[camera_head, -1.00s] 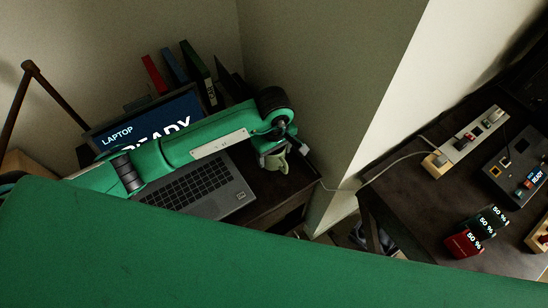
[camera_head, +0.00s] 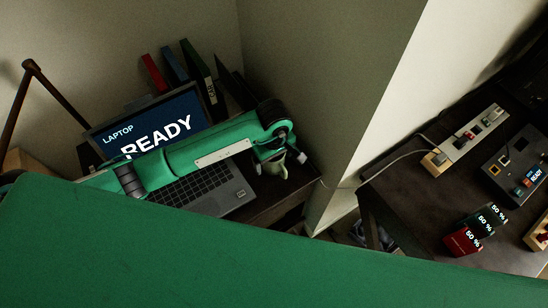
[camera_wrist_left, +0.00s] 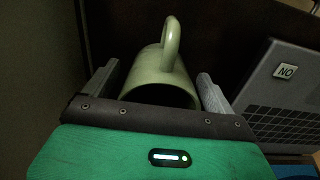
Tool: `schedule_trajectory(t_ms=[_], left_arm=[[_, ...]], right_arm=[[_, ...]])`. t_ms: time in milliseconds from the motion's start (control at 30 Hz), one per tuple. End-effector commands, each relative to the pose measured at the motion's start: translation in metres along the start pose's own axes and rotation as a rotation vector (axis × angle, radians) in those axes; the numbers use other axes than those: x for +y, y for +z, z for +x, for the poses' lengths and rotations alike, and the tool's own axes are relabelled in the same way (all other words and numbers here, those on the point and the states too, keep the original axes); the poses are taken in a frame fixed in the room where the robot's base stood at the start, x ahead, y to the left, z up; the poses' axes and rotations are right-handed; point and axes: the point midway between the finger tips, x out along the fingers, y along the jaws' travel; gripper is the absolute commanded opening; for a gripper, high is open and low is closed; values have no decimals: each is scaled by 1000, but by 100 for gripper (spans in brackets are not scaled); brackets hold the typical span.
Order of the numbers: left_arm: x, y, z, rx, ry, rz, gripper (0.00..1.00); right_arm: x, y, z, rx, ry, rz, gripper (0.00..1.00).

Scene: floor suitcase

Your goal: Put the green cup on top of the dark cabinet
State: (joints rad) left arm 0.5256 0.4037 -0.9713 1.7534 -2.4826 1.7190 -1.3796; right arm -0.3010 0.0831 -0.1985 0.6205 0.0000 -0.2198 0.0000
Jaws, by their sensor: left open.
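The pale green cup (camera_wrist_left: 154,72) is in the left wrist view, its mouth facing my gripper and its handle at the top. My left gripper (camera_wrist_left: 158,80) is open, with one finger on each side of the cup; I cannot tell whether they touch it. In the head view the cup (camera_head: 275,168) is mostly hidden behind my left gripper (camera_head: 291,160), at the right end of the dark desk beside the laptop. I cannot tell for certain which dark furniture is the cabinet. My right gripper is not in view.
An open laptop (camera_head: 215,188) stands left of the cup. Several books (camera_head: 170,68) stand behind it. A wall corner (camera_head: 335,130) rises right of the cup. Another dark table (camera_head: 425,215) at right carries a power strip (camera_head: 465,140), boxes and devices. A cable hangs across the gap.

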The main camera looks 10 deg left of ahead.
Motion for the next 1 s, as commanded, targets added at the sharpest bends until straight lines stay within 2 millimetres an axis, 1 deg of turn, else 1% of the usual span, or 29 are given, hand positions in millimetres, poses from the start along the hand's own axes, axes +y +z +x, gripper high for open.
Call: schedule_trajectory(t_ms=[167,233,367,600,700,833,1000], left_arm=[[0,1,-5,-1,0,1,89],[1,-1,-11,2,3,0,89],[1,-1,-35,4,5,2,89],[1,-1,-84,3,3,1,89],[1,-1,-100,3,3,1,89],[1,0,-114,1,2,1,89],[0,0,-122,0,0,0,89]], right_arm=[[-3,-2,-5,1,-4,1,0],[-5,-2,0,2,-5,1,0],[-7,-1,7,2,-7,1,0],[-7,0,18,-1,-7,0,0],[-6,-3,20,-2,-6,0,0],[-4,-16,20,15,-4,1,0],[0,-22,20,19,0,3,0]])
